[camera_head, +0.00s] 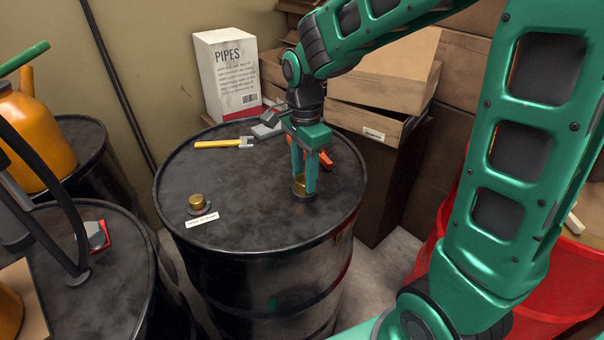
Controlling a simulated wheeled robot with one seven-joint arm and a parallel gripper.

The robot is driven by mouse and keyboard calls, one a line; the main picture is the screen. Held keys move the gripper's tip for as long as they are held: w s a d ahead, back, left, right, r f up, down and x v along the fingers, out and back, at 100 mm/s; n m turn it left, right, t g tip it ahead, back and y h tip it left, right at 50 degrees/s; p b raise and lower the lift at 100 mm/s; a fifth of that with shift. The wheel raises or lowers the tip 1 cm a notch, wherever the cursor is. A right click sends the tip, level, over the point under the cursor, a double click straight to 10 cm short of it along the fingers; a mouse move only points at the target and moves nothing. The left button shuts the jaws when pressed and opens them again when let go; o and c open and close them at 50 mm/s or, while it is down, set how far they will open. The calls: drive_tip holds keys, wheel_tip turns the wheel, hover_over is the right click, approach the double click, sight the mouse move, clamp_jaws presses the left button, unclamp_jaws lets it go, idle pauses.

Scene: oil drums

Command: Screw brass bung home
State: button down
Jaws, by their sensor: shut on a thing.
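A brass bung (299,185) sits low between the fingers of my gripper (304,188), at a dark round fitting on the right of the black drum's top (250,210). My gripper points down and is shut on this bung. The fingers hide part of it, and I cannot tell how deep it sits in the fitting. Another brass bung (197,201) stands upright on a dark ring at the left front of the same drum top, beside a small white label (202,220). My gripper is well to the right of it.
A white PIPES box (226,75) and cardboard boxes (390,80) stand behind. Another black drum (100,270) stands left, a red container (560,270) right. The drum top's middle is clear.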

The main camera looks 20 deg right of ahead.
drive_tip(key=shift+d+m, duration=0.15)
drive_tip(key=shift+m, duration=0.15)
drive_tip(key=m, duration=0.6)
idle(0.4)
drive_tip(key=m, duration=0.6)
drive_tip(key=shift+w+d+m, duration=0.1)
drive_tip(key=shift+m, duration=0.2)
drive_tip(key=c, duration=1)
unclamp_jaws()
drive_tip(key=shift+c, duration=0.2)
